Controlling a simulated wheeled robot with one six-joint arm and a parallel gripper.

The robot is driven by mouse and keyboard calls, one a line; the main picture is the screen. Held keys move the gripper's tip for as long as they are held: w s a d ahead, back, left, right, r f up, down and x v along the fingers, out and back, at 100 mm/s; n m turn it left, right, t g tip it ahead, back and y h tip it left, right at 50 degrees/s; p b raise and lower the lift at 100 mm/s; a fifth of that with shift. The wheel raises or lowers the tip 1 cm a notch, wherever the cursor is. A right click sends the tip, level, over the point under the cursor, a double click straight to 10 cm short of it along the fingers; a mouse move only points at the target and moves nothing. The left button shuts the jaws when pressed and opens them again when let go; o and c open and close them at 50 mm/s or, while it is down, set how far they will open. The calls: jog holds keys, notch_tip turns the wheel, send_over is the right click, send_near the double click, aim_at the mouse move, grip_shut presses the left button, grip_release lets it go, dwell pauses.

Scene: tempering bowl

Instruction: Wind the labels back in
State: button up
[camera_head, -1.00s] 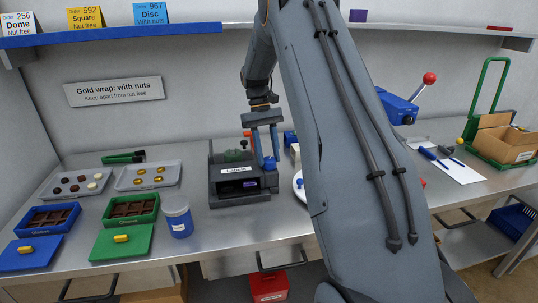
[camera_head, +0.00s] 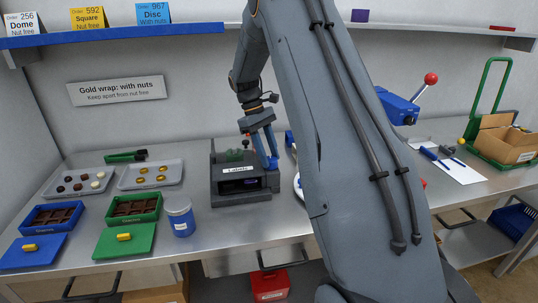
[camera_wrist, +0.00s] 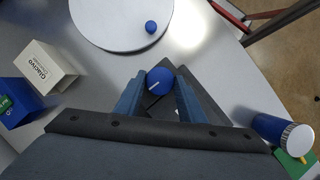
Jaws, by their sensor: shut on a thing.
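The dark label machine (camera_head: 228,196) stands on the steel bench, with a white "Labels" plate (camera_head: 241,168) above its front opening. A small purple patch (camera_head: 251,182) shows inside that opening; I cannot tell whether it is a label. A blue round knob (camera_wrist: 160,79) with a white line sits on the machine's right side. My gripper (camera_head: 270,163) is at that side, tilted, its fingers pointing down. In the wrist view my gripper (camera_wrist: 160,88) is shut on the knob, one finger on each side. The white line slants.
A blue tub (camera_head: 180,217) stands left of the machine, near the green tray (camera_head: 150,215). A white turntable (camera_wrist: 110,35) with a small blue ball (camera_wrist: 151,27) and a white box (camera_wrist: 42,72) are nearby. A shelf (camera_head: 120,36) runs above the bench.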

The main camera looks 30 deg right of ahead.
jog(key=o, duration=1)
jog(key=shift+o, duration=0.2)
jog(key=b+v, duration=0.2)
jog(key=v, duration=0.5)
jog(key=shift+w+r+b, duration=0.15)
jog(key=shift+r+b, duration=0.15)
jog(key=shift+a, duration=0.1)
